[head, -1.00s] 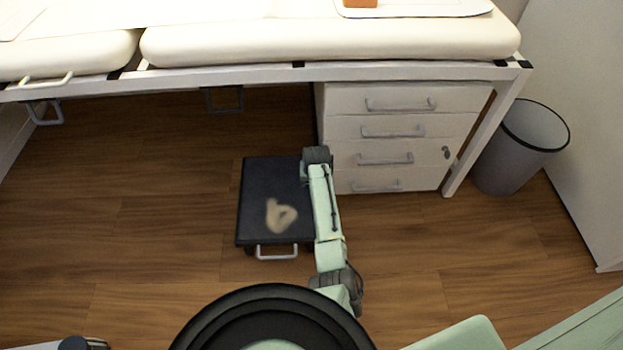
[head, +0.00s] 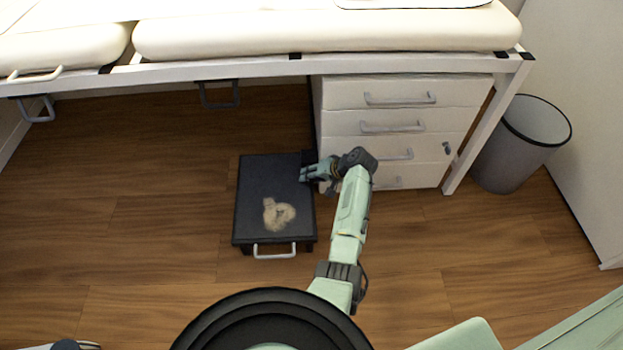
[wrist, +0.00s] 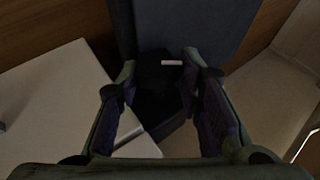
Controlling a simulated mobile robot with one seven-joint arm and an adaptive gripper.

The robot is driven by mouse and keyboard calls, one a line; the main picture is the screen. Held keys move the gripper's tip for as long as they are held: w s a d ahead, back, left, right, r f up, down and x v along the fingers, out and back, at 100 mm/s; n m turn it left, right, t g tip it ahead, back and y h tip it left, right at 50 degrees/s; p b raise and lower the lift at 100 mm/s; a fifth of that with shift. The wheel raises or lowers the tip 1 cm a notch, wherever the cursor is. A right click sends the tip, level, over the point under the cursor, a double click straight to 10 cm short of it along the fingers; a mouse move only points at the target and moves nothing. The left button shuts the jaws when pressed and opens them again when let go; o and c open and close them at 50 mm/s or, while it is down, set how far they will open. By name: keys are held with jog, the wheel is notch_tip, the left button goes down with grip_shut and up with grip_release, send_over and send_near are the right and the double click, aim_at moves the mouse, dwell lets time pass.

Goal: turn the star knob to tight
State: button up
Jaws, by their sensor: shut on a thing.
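My gripper (head: 304,174) is at the right edge of a low black platform (head: 262,175), its fingers pointing left. In the wrist view my gripper (wrist: 160,70) has a finger on each side of a very dark part (wrist: 158,92) with a small white mark, and is shut on it. This part seems to be the star knob, but its star outline is lost in shadow. A dark block (head: 308,157) shows just behind the fingers in the head view. I cannot read any tight marking or the knob's angle.
A white drawer cabinet (head: 390,125) stands close behind and right of my gripper. A grey bin (head: 521,150) is at the right. A padded bench (head: 320,35) spans above. A beige patch (head: 278,214) is on the platform. Wooden floor to the left is clear.

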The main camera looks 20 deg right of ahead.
dwell(0.3)
jog(key=o, duration=1.2)
jog(key=shift+c, duration=0.2)
notch_tip(320, 180, up, 10)
